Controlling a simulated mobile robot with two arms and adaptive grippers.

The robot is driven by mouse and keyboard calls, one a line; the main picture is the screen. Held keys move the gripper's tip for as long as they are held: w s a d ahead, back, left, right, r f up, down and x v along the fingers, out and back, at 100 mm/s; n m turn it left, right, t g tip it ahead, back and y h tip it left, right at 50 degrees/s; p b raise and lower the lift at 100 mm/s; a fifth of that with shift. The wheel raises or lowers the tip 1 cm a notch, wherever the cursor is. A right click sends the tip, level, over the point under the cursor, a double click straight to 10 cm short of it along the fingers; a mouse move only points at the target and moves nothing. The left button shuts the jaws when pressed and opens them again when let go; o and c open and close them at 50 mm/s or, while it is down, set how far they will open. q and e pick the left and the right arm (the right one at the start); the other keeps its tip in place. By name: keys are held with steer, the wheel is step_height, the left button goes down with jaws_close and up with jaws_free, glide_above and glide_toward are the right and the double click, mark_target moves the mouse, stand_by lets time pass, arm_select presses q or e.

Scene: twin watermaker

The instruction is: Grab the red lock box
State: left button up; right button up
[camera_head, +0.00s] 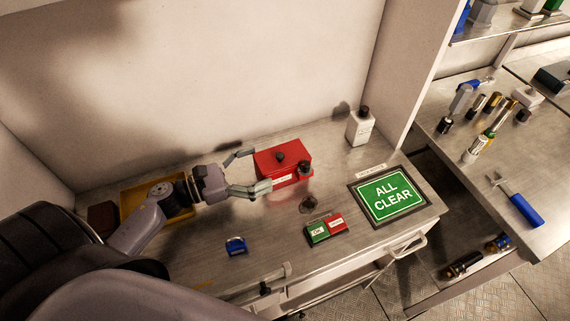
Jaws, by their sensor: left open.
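The red lock box (294,171) sits on the metal counter. It has a dark round knob on top, another dark round part at its front right and a pale label on its front. My left gripper (252,172) is open at the box's left end. One finger is behind the left end and the other is along the front left side. I cannot tell whether the fingers touch the box. My right gripper is not in view.
A yellow tray (128,199) lies behind my left wrist. A blue padlock-like item (236,246), green and red blocks (318,233) and an ALL CLEAR sign (387,197) lie in front and right. A white bottle (359,129) stands at the back right.

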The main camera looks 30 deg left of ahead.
mark_target(275, 157)
arm_select(q)
steer(key=p+x, duration=0.2)
steer(key=x, duration=0.1)
steer(key=p+x, duration=0.1)
steer(key=shift+w+r, duration=0.1)
steer(key=shift+w, duration=0.45)
steer(key=shift+w+d, duration=0.2)
steer(key=shift+c, duration=0.2)
steer(key=shift+s+a, duration=0.1)
steer(key=shift+c, duration=0.6)
steer(key=c, duration=1.6)
steer(key=shift+c, duration=0.3)
